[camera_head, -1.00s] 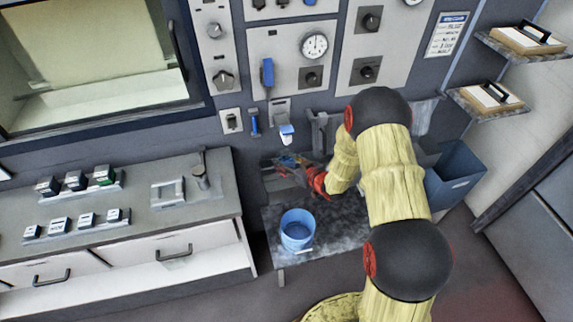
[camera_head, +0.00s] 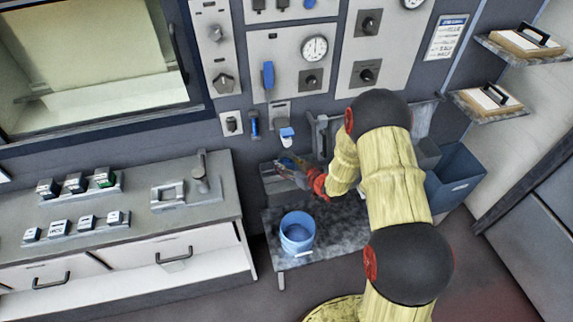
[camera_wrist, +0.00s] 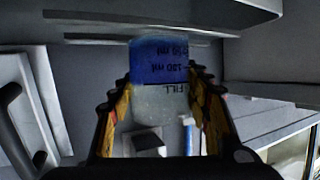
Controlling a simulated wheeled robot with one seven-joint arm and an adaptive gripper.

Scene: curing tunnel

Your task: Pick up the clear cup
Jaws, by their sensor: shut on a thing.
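The clear cup (camera_wrist: 160,104) is between my two fingers in the wrist view. Its lower part in the picture is clear and whitish. Its upper part is blue, with dark upside-down markings that include "FILL". My gripper (camera_wrist: 163,105) is shut on it, one finger against each side. In the head view my gripper (camera_head: 288,163) is at a grey ledge by the wall panel, above and behind the bucket. The cup is too small and covered there to make out clearly.
A blue bucket (camera_head: 297,232) stands on a low dark bench (camera_head: 340,235). A counter (camera_head: 140,220) with small devices is at left. A blue bin (camera_head: 455,180) is at right.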

